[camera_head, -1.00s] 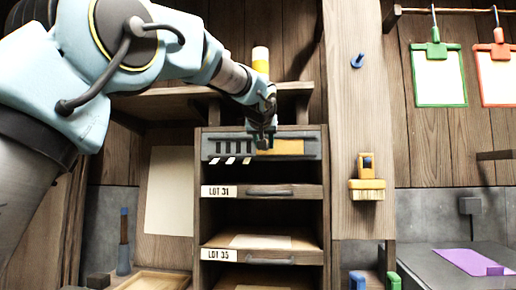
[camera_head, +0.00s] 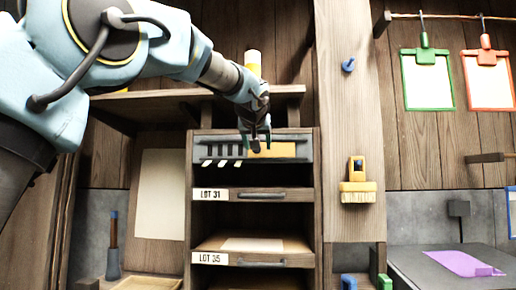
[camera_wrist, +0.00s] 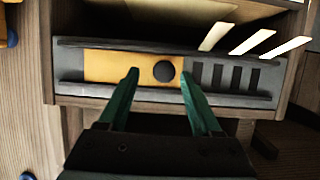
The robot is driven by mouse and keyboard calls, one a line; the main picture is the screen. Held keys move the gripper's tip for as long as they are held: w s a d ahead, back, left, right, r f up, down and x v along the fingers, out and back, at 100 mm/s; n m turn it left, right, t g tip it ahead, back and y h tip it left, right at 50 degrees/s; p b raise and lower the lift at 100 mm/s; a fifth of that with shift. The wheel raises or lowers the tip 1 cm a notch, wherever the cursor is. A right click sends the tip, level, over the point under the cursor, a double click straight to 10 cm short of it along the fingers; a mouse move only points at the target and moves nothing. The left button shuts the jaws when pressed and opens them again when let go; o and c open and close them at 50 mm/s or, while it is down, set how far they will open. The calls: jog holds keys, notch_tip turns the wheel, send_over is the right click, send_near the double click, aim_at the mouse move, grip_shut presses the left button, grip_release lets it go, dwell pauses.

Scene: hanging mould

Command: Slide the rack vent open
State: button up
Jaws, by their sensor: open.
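The rack vent is a grey slotted strip (camera_head: 222,149) at the top of the wooden rack, with a yellow sliding plate (camera_head: 279,150) over its right part and dark open slots at its left. In the wrist view the yellow plate (camera_wrist: 113,67) has a round dark knob (camera_wrist: 164,71), and the slots (camera_wrist: 225,77) lie to its right. My gripper (camera_head: 255,146) is in front of the vent. In the wrist view its two green fingers (camera_wrist: 158,75) are apart, one on each side of the knob. I cannot tell whether they touch it.
Below the vent are shelves with drawers labelled LOT 31 (camera_head: 262,195) and LOT 35 (camera_head: 262,262). Clipboards (camera_head: 427,78) hang from a rail at the upper right. A wooden shelf (camera_head: 150,98) crosses behind my arm.

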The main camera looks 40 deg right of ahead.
jog(key=b+v, duration=0.2)
jog(key=v, duration=0.7)
jog(key=shift+s, duration=0.25)
jog(key=shift+a, duration=0.1)
jog(key=w+a+f+n+g+y+p, duration=0.1)
jog(key=w+a+f+y, duration=0.1)
jog(key=w+a+f, duration=0.45)
jog(key=w+a+f+n+g+y+p, duration=0.1)
jog(key=w+a+f+y+p, duration=0.15)
jog(key=a+f, duration=0.7)
jog(key=w+a+f+n+g+y+p, duration=0.1)
jog(key=w+a+f+y, duration=0.1)
jog(key=w+a+f, duration=0.5)
jog(key=s+a+f+n+g+y+p, duration=0.1)
jog(key=s+a+f, duration=0.2)
jog(key=a+f, duration=0.35)
jog(key=s+a+f+n+g+y+p, duration=0.1)
jog(key=s+a+f, duration=0.2)
jog(key=a+f, duration=0.4)
jog(key=s+a+f+n+g, duration=0.1)
jog(key=s+a+f, duration=0.2)
jog(key=s+a, duration=0.2)
jog(key=s+a+f+n+g+p, duration=0.1)
jog(key=s+a+f+g, duration=0.1)
jog(key=s+a+f, duration=0.2)
jog(key=s+a, duration=0.2)
jog(key=a, duration=0.2)
jog(key=shift+s+f, duration=0.25)
jog(key=shift+d+y, duration=0.1)
jog(key=shift+y, duration=0.15)
